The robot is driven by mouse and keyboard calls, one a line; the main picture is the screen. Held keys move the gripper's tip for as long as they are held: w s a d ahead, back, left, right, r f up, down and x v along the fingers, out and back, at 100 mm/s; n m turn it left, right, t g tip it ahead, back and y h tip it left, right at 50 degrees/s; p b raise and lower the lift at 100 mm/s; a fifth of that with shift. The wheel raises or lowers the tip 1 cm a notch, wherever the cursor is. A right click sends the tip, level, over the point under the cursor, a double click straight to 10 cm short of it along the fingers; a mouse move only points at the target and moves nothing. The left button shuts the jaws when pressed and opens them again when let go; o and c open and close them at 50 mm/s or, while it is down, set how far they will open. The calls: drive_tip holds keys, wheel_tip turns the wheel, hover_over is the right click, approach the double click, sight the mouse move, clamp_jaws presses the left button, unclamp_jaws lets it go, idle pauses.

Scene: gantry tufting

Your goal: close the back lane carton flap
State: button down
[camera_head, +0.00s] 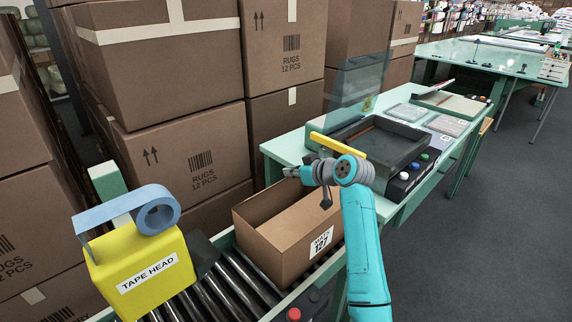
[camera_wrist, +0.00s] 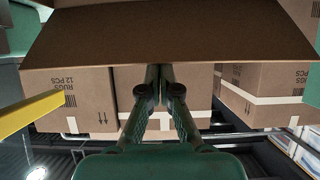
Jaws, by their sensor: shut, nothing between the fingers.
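The open-topped brown carton (camera_head: 318,255) with a white label marked 127 sits on the roller conveyor, and its inside shows. My gripper (camera_head: 287,172) is just above the carton's far edge, with its fingers pointing left. In the wrist view my gripper (camera_wrist: 160,68) is shut and empty. A broad brown cardboard panel (camera_wrist: 170,35) spans the top of that view, with the fingertips at its lower edge. I cannot tell whether they touch it. The back flap is not clear in the head view, where my arm hides part of the carton's right end.
A yellow tape head (camera_head: 140,272) with a blue roll stands over the rollers at left. Stacked rug boxes (camera_head: 190,150) rise behind the carton.

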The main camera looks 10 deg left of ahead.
sight(301, 202)
drive_tip(key=shift+t+y, duration=0.6)
drive_tip(key=shift+y, duration=0.2)
drive_tip(key=shift+s+d+f, duration=0.4)
drive_tip(key=shift+d+f, duration=0.15)
drive_tip(key=shift+f, duration=0.65)
drive_tip(key=shift+s+d+f, duration=0.45)
drive_tip(key=shift+d+f, duration=0.15)
drive_tip(key=shift+f, duration=0.55)
drive_tip(key=shift+s+d+f, duration=0.4)
drive_tip(key=shift+d+f, duration=0.15)
drive_tip(key=shift+f, duration=0.65)
